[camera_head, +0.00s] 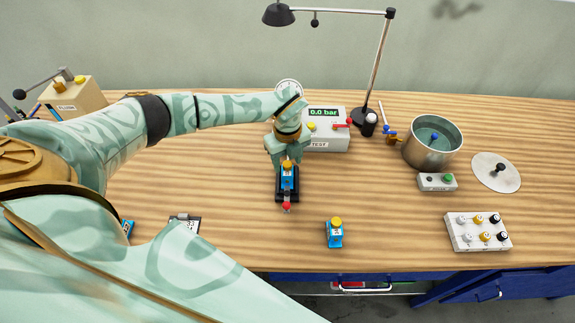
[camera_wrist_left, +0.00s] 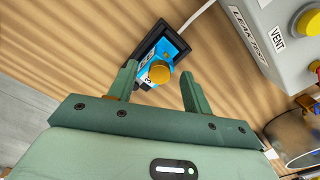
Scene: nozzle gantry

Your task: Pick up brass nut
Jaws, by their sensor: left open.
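A brass-coloured nut (camera_head: 288,163) sits on top of a blue block (camera_head: 288,178) held in a black fixture (camera_head: 281,197) near the middle of the table. In the left wrist view the brass nut (camera_wrist_left: 158,72) shows between my fingertips, on the blue block (camera_wrist_left: 171,46). My left gripper (camera_head: 286,157) is open and points down over the nut; one finger is on each side. I cannot tell whether a finger touches it. A second blue block (camera_head: 335,238) with a yellow-brass top (camera_head: 337,221) stands free nearer the front edge. My right gripper is not in view.
The grey leak-test box (camera_head: 327,140), with gauge and knobs, stands close behind my gripper. A lamp (camera_head: 374,70), a metal pot (camera_head: 431,143), a small button box (camera_head: 437,181) and a white tray (camera_head: 466,243) of coloured caps are to the right. The table between is clear.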

